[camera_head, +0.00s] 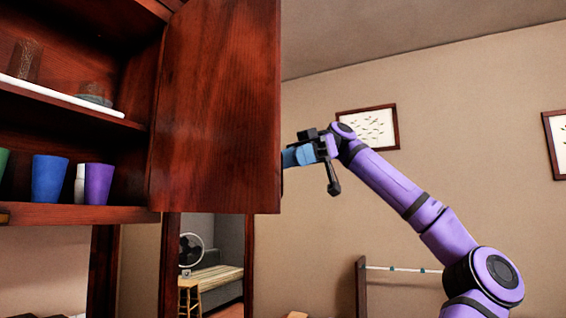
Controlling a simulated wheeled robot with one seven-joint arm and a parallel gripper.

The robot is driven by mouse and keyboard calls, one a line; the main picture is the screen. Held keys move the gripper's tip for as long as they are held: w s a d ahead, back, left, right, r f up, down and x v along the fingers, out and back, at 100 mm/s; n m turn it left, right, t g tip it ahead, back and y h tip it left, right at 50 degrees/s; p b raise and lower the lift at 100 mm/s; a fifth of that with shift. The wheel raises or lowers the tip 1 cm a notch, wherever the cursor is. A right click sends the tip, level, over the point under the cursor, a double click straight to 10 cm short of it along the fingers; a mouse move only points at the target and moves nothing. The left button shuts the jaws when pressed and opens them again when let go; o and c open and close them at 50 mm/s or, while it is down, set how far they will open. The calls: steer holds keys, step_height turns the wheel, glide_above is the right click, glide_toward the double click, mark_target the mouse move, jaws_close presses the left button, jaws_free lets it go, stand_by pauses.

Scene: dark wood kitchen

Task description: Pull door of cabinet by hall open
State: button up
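The cabinet door (216,110) is dark reddish wood and stands swung out from its upper cabinet, so the shelves on the left are exposed. My gripper (306,156), with blue and black parts on my purple arm, is at the right of the door's free edge. Its blue end meets that edge in the picture, and part of it seems hidden behind the door. I cannot tell whether it touches the door or whether its fingers are apart. No handle shows on the visible door face.
The cabinet's lower shelf (70,214) holds several cups, among them a blue cup (49,179) and a purple cup (98,184). Framed pictures (367,128) hang on the beige wall. A fan (190,250) and a wooden stool (195,292) show through the opening below.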

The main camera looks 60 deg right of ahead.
steer(key=v, duration=0.7)
stand_by(0.5)
